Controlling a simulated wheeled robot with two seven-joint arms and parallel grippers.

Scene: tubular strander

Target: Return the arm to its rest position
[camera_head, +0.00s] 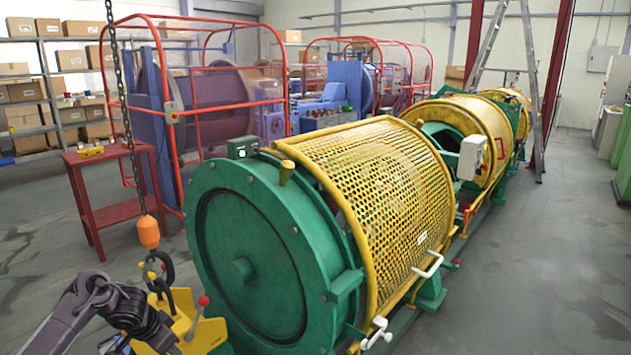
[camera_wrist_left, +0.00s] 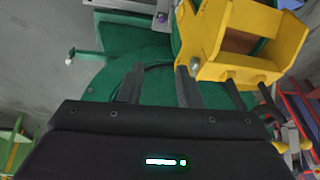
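My left arm (camera_head: 85,308), dark, comes in at the bottom left of the head view, beside a yellow lifting frame (camera_head: 185,325) with a red-tipped lever. In the left wrist view my left gripper (camera_wrist_left: 160,84) has its two dark fingers apart, with nothing seen between them. The yellow frame (camera_wrist_left: 245,45) is beside and ahead of the right-hand finger there; I cannot tell whether they touch. The gripper's fingertips are not clear in the head view. My right gripper is in neither view.
A chain with an orange hook block (camera_head: 148,232) holds the yellow frame. The green drum end (camera_head: 245,260) of the strander, with its yellow mesh guard (camera_head: 375,185), stands close on the right. A red table (camera_head: 115,205) stands behind left. Floor at the left is clear.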

